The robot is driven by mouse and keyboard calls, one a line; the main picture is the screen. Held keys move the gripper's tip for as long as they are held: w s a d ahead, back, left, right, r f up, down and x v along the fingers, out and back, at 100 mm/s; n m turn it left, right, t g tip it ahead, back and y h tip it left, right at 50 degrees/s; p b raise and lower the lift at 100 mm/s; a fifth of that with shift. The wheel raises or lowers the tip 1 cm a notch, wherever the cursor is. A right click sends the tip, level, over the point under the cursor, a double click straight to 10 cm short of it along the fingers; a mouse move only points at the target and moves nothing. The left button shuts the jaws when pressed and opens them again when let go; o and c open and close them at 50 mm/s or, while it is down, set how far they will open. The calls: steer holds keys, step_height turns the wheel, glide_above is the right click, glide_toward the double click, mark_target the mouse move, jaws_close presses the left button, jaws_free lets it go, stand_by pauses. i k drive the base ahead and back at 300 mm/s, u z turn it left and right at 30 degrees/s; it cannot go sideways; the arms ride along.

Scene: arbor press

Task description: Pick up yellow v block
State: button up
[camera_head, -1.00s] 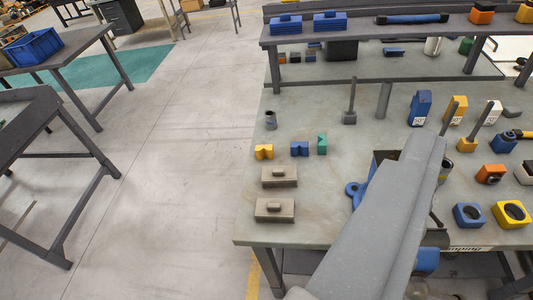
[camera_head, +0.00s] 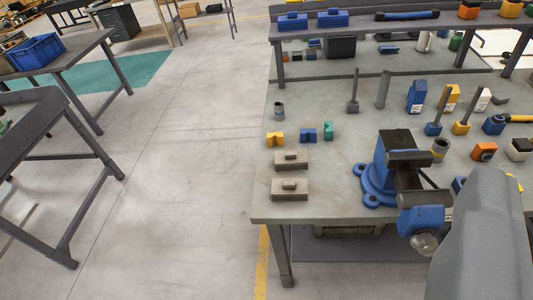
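The yellow V block (camera_head: 275,139) stands near the left edge of the workbench (camera_head: 330,210). A blue V block (camera_head: 308,135) and a green block (camera_head: 328,131) stand in a row to its right. Nothing is seen touching the yellow block. A grey part of my arm (camera_head: 480,240) fills the lower right of the view, well away from the yellow block. My gripper's fingers do not show.
Two tan blocks (camera_head: 290,188) lie in front of the yellow block. A grey cylinder (camera_head: 279,111) stands behind it. A blue vise (camera_head: 392,170) is mounted to the right at the bench front. A shelf (camera_head: 350,33) spans the back. Open floor lies left.

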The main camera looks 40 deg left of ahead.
mark_target(273, 138)
steer(key=k, duration=0.85)
steer(key=u, duration=0.7)
steer(key=i, duration=0.8)
steer(key=u, duration=0.7)
steer(key=i, duration=1.3)
steer(key=z, duration=0.6)
steer(key=i, duration=0.5)
steer(key=z, duration=0.4)
